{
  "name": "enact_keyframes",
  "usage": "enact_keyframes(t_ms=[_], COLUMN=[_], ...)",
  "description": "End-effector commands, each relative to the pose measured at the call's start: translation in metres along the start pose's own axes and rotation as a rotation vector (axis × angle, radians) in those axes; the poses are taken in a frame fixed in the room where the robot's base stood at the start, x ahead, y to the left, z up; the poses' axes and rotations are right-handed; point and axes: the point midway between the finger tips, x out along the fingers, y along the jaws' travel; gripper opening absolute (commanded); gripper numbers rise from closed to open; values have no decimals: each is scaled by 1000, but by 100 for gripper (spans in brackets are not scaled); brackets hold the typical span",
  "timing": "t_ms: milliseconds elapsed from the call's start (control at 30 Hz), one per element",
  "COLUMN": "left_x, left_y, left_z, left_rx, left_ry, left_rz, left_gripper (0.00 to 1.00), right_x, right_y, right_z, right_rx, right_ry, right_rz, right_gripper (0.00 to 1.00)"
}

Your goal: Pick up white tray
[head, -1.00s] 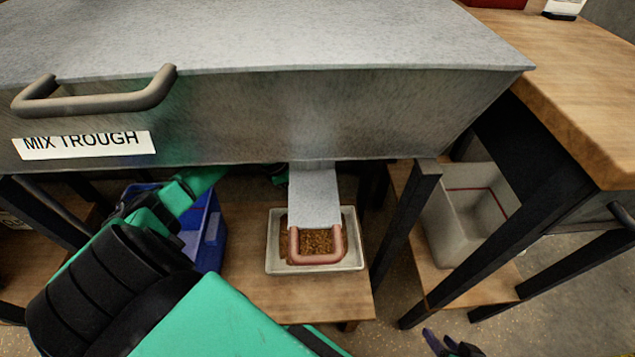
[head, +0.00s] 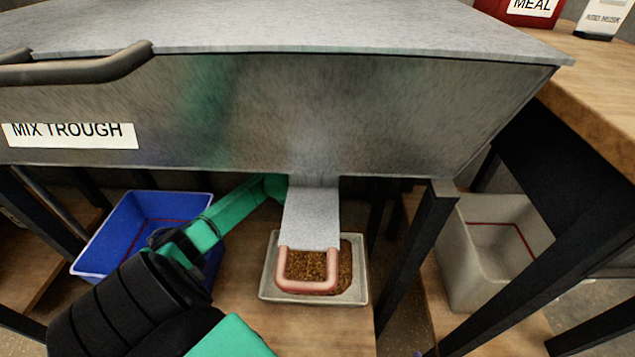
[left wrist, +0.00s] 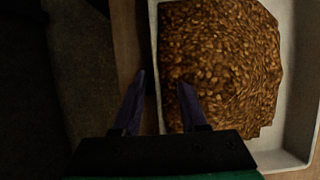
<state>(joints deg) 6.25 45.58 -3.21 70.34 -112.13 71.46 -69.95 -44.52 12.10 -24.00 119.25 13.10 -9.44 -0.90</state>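The white tray (head: 264,288), filled with brown grain (head: 345,275), sits on a low wooden shelf under the trough's chute. In the left wrist view the tray (left wrist: 292,158) fills the right side, with grain (left wrist: 225,60) in it. My left arm reaches under the trough behind the tray, and its gripper is hidden in the head view. In the left wrist view my left gripper (left wrist: 161,79) is open, one finger outside the tray's edge and the other over the grain side. Contact cannot be told. My right gripper is not clearly in view.
The grey mix trough (head: 330,110) hangs low above the tray. Its chute plate (head: 311,215) with a copper-coloured handle (head: 308,289) overhangs the tray. A blue bin (head: 95,240) stands left, a grey bin (head: 480,270) right. Dark table legs (head: 415,250) flank the shelf.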

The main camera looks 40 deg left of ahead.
Motion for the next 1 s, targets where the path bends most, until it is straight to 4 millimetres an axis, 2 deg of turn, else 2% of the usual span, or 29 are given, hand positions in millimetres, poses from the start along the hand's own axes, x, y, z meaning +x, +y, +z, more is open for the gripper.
enact_keyframes(t_ms=[33,100,1000], left_x=[0,0,0], left_y=[0,0,0], left_z=[0,0,0], left_rx=[0,0,1], left_ry=[0,0,0], left_rz=[0,0,0], left_gripper=[27,0,0], right_x=[0,0,0], right_y=[0,0,0], right_z=[0,0,-1], right_rx=[0,0,-1], right_ry=[0,0,-1], right_rz=[0,0,1], right_gripper=[50,50,50])
